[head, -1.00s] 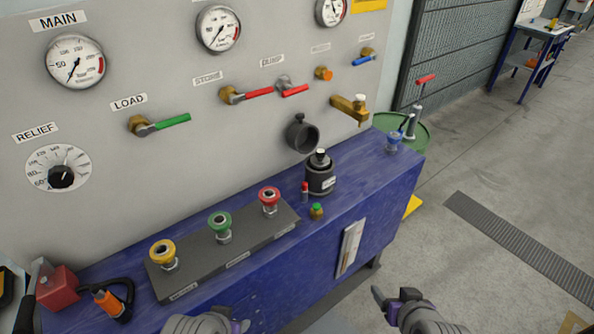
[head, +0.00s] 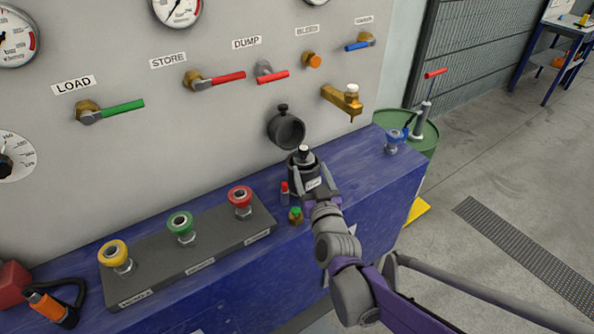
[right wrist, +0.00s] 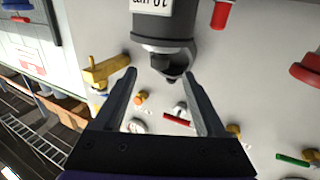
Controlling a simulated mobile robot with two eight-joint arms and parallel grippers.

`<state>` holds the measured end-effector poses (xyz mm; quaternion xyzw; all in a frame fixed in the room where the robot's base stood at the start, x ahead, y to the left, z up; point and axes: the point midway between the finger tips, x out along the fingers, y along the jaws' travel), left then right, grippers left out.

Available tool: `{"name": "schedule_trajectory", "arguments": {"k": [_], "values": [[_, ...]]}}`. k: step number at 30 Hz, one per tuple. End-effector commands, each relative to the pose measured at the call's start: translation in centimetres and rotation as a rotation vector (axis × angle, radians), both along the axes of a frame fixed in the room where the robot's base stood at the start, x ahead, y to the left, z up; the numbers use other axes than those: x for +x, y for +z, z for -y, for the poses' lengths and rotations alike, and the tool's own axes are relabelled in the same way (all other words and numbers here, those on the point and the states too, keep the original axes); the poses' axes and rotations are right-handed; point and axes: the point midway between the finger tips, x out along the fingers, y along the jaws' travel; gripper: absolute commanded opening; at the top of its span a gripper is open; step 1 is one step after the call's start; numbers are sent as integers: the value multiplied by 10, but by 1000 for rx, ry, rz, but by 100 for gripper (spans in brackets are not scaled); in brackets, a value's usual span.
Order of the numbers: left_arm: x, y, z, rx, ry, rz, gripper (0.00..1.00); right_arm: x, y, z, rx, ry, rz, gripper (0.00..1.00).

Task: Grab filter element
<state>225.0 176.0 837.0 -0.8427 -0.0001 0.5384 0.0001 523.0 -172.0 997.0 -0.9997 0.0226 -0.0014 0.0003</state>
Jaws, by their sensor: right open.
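A dark grey cylinder with a white label and a narrower top, which I take for the filter element (head: 303,159), stands upright on the blue bench near the wall. It also fills the top middle of the right wrist view (right wrist: 165,22), upside down. My right gripper (head: 313,180) is open and empty, reaching in from the front right. In the head view its fingers overlap the cylinder's lower part. In the right wrist view the fingers (right wrist: 160,75) spread on either side just short of it; contact is unclear. My left gripper is out of view.
A red-capped vial (head: 285,192) and a green-capped bottle (head: 296,215) stand close left of the cylinder. A dark round wall fitting (head: 287,131) is just behind. A grey strip with coloured knobs (head: 205,262) lies left; a blue-topped fitting (head: 394,141) stands right.

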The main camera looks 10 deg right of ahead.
Motion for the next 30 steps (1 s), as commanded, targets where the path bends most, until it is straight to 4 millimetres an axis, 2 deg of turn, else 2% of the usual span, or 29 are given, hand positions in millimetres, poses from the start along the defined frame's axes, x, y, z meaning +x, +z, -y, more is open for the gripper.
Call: {"name": "schedule_trajectory", "arguments": {"k": [3,11,18,22,28,30], "values": [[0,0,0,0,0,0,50,20,0,1,-1,0,-1,73],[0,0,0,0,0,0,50,42,-1,2,-1,0,-2,73],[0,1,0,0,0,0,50,77,-2,3,0,0,-2,73],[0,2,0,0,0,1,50,86,-2,4,-1,0,-2,73],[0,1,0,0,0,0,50,86,-2,4,-1,1,-2,73],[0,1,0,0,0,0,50,86,-2,4,-1,1,-2,62]]}}
